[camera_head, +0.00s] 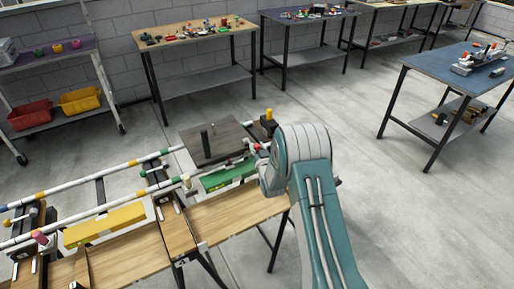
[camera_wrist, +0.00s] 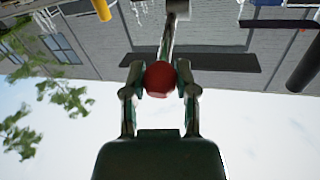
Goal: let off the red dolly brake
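In the wrist view, a round red knob (camera_wrist: 158,79) sits on the end of a silver lever (camera_wrist: 168,38). My gripper (camera_wrist: 159,76) has a finger against each side of the knob and appears shut on it. In the head view, my gripper (camera_head: 262,160) is at the right end of the rail bench, beside the dolly with a dark grey deck (camera_head: 215,146) and a black post. A small red spot (camera_head: 256,146) shows at my gripper there. My arm hides the bench's far right end and part of the lever's surroundings.
The rails (camera_head: 85,182) carry coloured bands and run left along the wooden bench (camera_head: 235,212). Tables with small items stand behind, including a blue one (camera_head: 440,75) at right. Open floor lies between.

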